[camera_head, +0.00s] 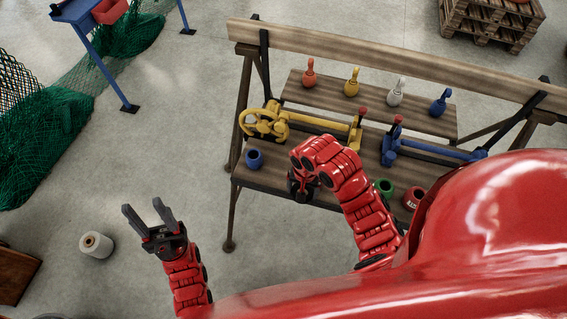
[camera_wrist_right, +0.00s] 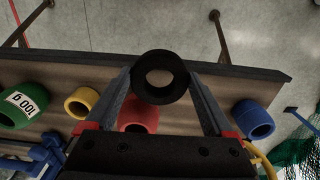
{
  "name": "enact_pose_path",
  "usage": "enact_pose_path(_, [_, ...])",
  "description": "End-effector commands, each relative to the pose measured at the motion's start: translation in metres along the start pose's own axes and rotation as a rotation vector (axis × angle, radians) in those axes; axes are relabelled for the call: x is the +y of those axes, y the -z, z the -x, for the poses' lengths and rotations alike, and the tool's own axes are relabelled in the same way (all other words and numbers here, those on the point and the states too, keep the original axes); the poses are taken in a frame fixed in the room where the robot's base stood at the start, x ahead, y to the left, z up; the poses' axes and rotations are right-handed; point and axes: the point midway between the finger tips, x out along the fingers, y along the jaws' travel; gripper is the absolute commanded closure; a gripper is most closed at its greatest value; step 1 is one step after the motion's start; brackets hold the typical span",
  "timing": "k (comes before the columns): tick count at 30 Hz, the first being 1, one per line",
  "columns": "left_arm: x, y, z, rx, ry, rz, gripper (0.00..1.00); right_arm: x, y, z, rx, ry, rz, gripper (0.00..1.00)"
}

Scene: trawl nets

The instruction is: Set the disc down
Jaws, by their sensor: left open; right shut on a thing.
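The disc, a black ring with a round hole (camera_wrist_right: 160,56), shows in the right wrist view between my right gripper's fingertips (camera_wrist_right: 164,82). My right gripper is shut on it, and it appears over the front part of the wooden bench. In the head view my right gripper (camera_head: 302,188) is dark and partly hidden under my red forearm, over the bench's front edge (camera_head: 270,185); the disc is hard to make out there. My left gripper (camera_head: 150,218) is open and empty, over the floor left of the bench.
On the bench are a blue ring (camera_head: 254,159), a green ring (camera_head: 384,187), a red ring (camera_wrist_right: 138,115) and a yellow ring (camera_wrist_right: 82,103). Yellow (camera_head: 264,122) and blue (camera_head: 390,150) devices stand behind. Several coloured pins line the raised shelf (camera_head: 325,93). A spool (camera_head: 95,245) lies on the floor.

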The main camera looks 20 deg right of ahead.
Motion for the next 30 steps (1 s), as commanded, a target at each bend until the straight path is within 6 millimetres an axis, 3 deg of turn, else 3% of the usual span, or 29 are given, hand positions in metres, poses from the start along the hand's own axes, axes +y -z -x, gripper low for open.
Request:
enact_pose_path(7, [0.001,-0.004,0.026,0.000,0.000,0.000,0.50,-0.049,0.053,-0.011,0.000,0.004,0.000,0.70])
enact_pose_path(13, [0.001,-0.002,0.013,0.000,0.000,0.000,0.50,-0.070,0.077,-0.007,0.000,-0.001,0.001,0.70])
enact_pose_path(25, [0.000,-0.001,0.007,0.000,0.000,0.000,0.50,-0.083,0.093,-0.011,0.000,0.000,0.001,0.70])
enact_pose_path(30, [0.000,0.001,-0.006,0.000,0.000,0.000,0.50,-0.082,0.091,-0.025,-0.004,-0.004,0.000,0.70])
